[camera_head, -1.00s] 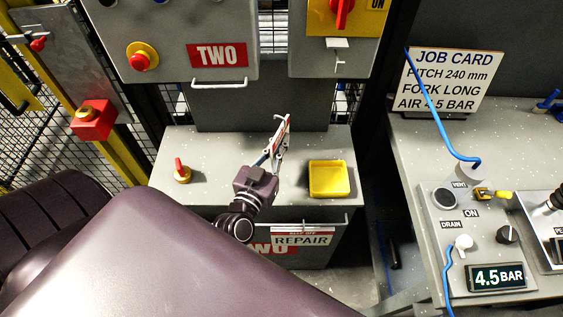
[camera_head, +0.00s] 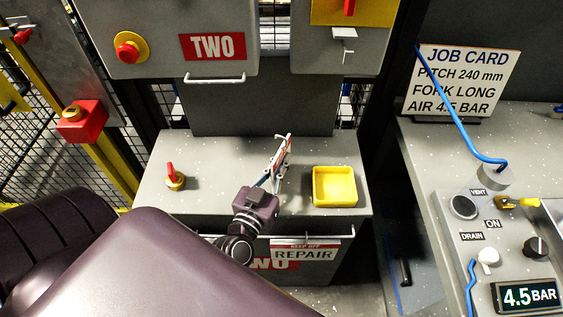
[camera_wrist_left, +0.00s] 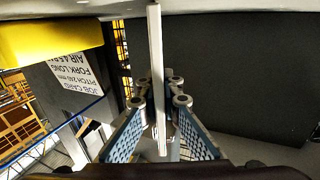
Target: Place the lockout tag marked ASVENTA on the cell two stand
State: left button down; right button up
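My left gripper (camera_head: 268,182) is over the speckled grey top of the cell two stand (camera_head: 215,160). It is shut on a thin white tag with red on its face (camera_head: 284,153), held upright and turned mostly edge-on. Its lettering is not readable, so I cannot tell whether it says ASVENTA. In the left wrist view the tag (camera_wrist_left: 156,60) is a thin pale strip between the two fingers (camera_wrist_left: 158,125). Whether its lower edge touches the stand is unclear. My right gripper is not in view.
A yellow tray (camera_head: 335,184) sits on the stand right of the gripper, and a red-handled yellow knob (camera_head: 174,177) sits left. A REPAIR sign (camera_head: 305,252) hangs on the front rail. A grey panel marked TWO (camera_head: 212,46) stands behind. A bench with a job card (camera_head: 460,80) is at right.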

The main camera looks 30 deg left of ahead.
aim_at(273, 178)
pick_arm(q)
jog(key=shift+f, duration=0.15)
jog(key=c, duration=2.1)
grip_release()
jog(key=s, duration=0.3)
jog(key=s+d+b, duration=0.1)
jog(key=s, duration=0.3)
jog(key=s+b, duration=0.1)
jog(key=s, duration=0.2)
jog(key=shift+s+d, duration=0.25)
jog(key=shift+d, duration=0.15)
jog(key=shift+s+d+r, duration=0.1)
jog(key=shift+s+r, duration=0.1)
jog(key=shift+s, duration=0.5)
